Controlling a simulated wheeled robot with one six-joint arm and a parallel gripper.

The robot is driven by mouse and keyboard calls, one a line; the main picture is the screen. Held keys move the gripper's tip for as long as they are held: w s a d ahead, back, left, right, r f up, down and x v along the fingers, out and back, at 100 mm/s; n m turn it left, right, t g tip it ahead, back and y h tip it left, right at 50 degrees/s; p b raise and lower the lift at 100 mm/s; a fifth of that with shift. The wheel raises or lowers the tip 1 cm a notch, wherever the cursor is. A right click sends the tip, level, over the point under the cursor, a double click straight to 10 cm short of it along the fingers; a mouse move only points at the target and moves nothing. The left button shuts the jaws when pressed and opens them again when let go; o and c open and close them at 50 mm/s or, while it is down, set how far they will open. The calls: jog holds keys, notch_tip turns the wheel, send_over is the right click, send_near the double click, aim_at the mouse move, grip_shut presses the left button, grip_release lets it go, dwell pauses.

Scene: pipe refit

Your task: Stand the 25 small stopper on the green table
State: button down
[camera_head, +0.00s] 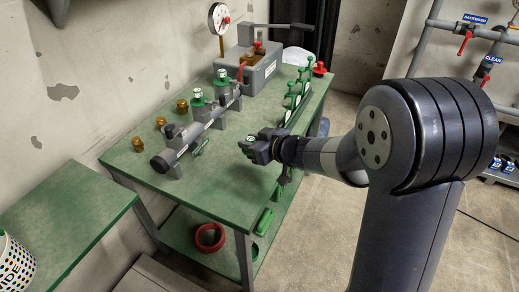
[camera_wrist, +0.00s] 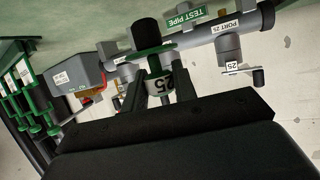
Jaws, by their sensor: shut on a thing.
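My gripper (camera_head: 254,149) is shut on the small stopper (camera_head: 245,145), above the green table (camera_head: 222,185) towards its right edge. In the wrist view my gripper's fingers (camera_wrist: 160,80) clasp the stopper (camera_wrist: 159,86) from both sides. The stopper has a pale body marked 25, a green disc and a black end, which points away from the palm. The green table (camera_wrist: 75,20) fills the top of the wrist view. I cannot tell the gap between stopper and table.
A grey test pipe (camera_head: 205,118) with green-topped fittings lies along the table, brass fittings (camera_head: 138,144) behind it. A grey pump box (camera_head: 262,68) stands at the far end. A rack of green stoppers (camera_head: 297,95) lines the right edge. The near table top is clear.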

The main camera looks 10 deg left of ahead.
jog(key=shift+f+b, duration=0.9)
jog(key=shift+f, duration=1.95)
jog(key=shift+f, duration=0.2)
jog(key=c, duration=1.1)
grip_release()
jog(key=shift+c, duration=0.2)
jog(key=shift+r, duration=0.2)
jog(key=shift+s+d+r, duration=0.2)
jog(key=shift+d, duration=0.05)
jog(key=p+v, duration=0.2)
jog(key=v, duration=0.9)
jog(key=shift+s, duration=0.2)
